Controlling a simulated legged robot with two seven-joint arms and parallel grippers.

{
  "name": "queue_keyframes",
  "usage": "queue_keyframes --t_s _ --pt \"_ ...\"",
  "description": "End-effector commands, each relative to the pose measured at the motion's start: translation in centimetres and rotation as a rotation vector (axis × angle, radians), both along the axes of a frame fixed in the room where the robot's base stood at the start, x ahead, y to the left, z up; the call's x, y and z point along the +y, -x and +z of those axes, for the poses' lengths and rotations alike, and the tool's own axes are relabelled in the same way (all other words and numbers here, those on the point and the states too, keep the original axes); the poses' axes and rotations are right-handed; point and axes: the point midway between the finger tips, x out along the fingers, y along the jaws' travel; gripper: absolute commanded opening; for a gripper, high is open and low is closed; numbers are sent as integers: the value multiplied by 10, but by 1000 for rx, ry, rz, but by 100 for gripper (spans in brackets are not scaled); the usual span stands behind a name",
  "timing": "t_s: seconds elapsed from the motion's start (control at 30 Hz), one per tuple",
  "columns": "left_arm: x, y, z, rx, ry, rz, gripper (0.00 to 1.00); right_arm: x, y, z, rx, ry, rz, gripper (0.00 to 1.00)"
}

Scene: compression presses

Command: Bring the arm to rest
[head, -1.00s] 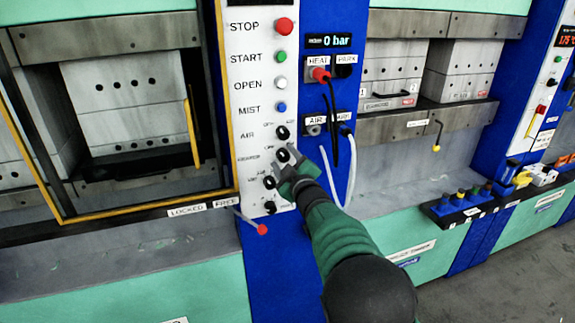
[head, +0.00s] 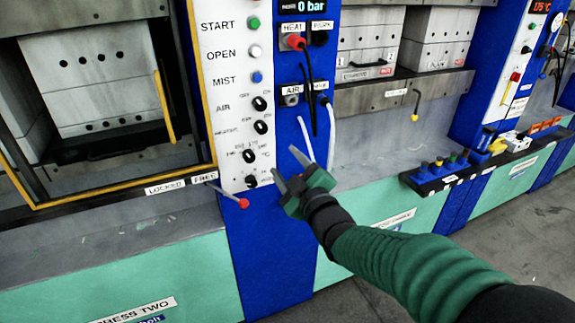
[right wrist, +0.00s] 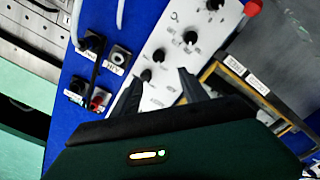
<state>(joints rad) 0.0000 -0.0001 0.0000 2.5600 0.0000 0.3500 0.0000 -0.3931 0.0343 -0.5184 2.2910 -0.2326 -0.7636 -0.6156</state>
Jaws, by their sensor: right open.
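My right gripper (head: 287,171) is open and empty, in front of the blue post (head: 262,240), just right of the lower end of the white control panel (head: 228,110). In the right wrist view my right gripper (right wrist: 160,88) shows two dark fingers spread apart over the panel's lower part, with nothing between them. The black knobs, such as the lowest one (head: 251,181), stand left of the fingertips, apart from them in the head view. My left gripper is in neither view.
A red-tipped lever (head: 243,203) sticks out below the panel, close to my right gripper. Hoses and cables hang from the sockets (head: 292,100) above it. A black tool rack (head: 430,178) juts out at the right. The grey floor (head: 530,225) is bare.

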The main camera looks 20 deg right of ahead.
Motion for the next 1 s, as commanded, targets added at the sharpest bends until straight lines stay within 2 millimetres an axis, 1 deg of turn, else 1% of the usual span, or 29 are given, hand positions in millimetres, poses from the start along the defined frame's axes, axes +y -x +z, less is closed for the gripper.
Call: queue_keyframes --t_s 0.2,0.27,0.33,0.37,0.43,0.47,0.5,0.57,0.6,0.63,0.7,0.8,0.9,1.0 --pt "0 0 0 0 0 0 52 0 0 0 0 0 0 52" --pt "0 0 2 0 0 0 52 0 1 -2 16 -9 -3 52" --pt "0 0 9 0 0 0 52 -2 5 -18 94 -55 -21 52" --pt "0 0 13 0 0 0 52 -2 9 -30 152 -90 -33 52" --pt "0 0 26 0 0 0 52 -3 28 -70 337 -198 -85 52" --pt "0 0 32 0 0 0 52 -3 41 -89 429 -253 -115 52" --pt "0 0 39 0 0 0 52 -1 62 -115 559 -327 -163 52" --pt "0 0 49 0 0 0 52 4 100 -151 747 -428 -244 52" --pt "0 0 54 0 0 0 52 8 127 -170 861 -484 -301 52" --pt "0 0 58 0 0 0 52 11 147 -182 938 -522 -344 52" --pt "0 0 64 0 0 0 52 17 189 -201 1088 -588 -436 52" --pt "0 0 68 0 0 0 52 24 230 -215 1223 -638 -529 52" --pt "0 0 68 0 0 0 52 26 246 -221 1274 -655 -567 52" --pt "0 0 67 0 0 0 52 27 247 -222 1278 -656 -570 52"
